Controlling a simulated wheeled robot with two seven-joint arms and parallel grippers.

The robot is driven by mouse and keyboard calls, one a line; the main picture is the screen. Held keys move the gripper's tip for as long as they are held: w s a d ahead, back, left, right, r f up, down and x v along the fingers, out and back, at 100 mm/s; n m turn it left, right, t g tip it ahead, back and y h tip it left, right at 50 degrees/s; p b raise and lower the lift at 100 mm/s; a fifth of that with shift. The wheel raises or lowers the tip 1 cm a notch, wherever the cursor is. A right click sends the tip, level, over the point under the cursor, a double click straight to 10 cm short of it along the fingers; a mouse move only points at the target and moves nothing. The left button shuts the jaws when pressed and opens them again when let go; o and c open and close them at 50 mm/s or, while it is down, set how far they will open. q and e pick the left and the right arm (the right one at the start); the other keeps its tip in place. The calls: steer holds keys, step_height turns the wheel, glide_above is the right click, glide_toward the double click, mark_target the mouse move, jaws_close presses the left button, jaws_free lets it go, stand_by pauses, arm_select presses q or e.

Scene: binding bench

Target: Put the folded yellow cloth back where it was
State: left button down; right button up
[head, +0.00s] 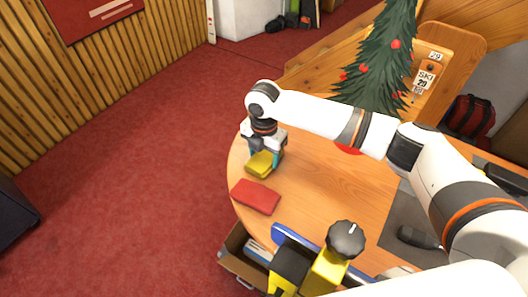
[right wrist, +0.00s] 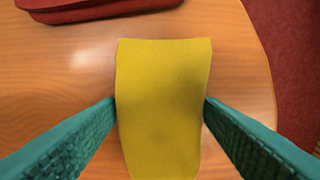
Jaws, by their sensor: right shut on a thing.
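The folded yellow cloth (head: 262,164) is between the fingers of my right gripper (head: 264,156), over the left part of the round wooden table. In the right wrist view the yellow cloth (right wrist: 163,95) fills the middle, with one teal finger against each side. My right gripper (right wrist: 160,115) is shut on it. I cannot tell whether the cloth touches the table. My left gripper is not in view.
A folded red cloth (head: 255,197) lies just in front of the yellow one, near the table's edge. A blue, yellow and black device (head: 325,270) stands at the front. A decorated tree (head: 380,60) is behind my arm. The table (head: 310,195) is bare right of the red cloth.

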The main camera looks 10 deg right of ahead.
steer(key=shift+f, duration=0.2)
steer(key=o, duration=1)
steer(key=shift+c, duration=0.2)
